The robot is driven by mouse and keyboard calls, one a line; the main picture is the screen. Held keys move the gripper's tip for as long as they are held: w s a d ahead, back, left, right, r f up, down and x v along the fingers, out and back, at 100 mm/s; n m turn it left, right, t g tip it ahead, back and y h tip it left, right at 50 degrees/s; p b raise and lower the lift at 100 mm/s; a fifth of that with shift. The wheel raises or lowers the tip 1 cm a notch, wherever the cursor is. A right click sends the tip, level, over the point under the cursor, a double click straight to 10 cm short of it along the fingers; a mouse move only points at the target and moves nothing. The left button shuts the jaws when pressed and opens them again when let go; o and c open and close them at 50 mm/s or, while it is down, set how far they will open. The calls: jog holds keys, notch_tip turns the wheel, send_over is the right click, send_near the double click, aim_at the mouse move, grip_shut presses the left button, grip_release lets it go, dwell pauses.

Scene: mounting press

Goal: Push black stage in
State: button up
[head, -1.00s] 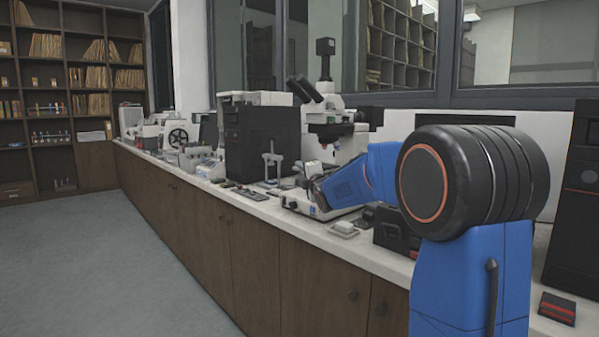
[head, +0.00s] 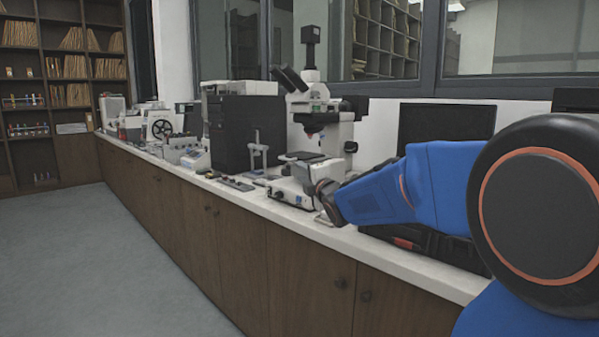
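A flat black stage (head: 303,156) sits on the front of the white microscope (head: 318,118), above its white base (head: 292,193). My blue arm reaches in from the right. The dark end of my gripper (head: 328,203) is low beside the right side of the microscope base, below and to the right of the stage. A gap shows between the gripper and the stage; whether the gripper touches the base cannot be told. The fingers are small and partly hidden, so their opening is unclear.
A small grey press stand (head: 257,150) and a black computer tower (head: 236,134) stand left of the microscope. Small items lie on the white counter (head: 335,236) by the tower. A dark case (head: 430,243) lies under my arm. The floor (head: 120,260) at left is clear.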

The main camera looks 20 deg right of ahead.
jog(key=shift+s, duration=0.2)
jog(key=shift+w+a+r, duration=0.1)
grip_shut()
jog(key=shift+w+a+r+m+g+y, duration=0.8)
jog(key=shift+w+a+r+m+y, duration=0.4)
jog(key=shift+w+a+r+y, duration=0.3)
